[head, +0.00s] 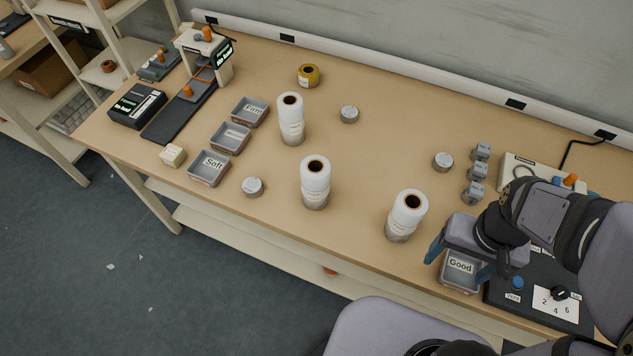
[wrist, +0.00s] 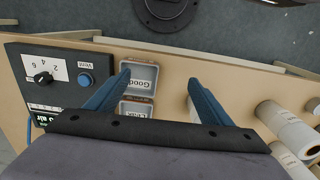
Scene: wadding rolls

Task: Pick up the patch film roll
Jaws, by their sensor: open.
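A small yellow roll (head: 308,76) with a pale label lies at the back of the table, left of centre in the head view. It looks like the patch film roll, but its label is too small to read. It does not show in the wrist view. My gripper (head: 460,262) is at the front right of the table, far from the yellow roll, above the tray marked Good. In the wrist view my gripper (wrist: 158,80) has its two blue fingers wide apart with nothing between them.
Three tall white rolls (head: 315,175) stand across the table's middle, left of my gripper. Grey trays (head: 222,176), one marked Soft, sit at left. The Good tray (head: 448,282) and a dark control panel (head: 513,286) are near my gripper. Small grey discs (head: 349,115) lie around.

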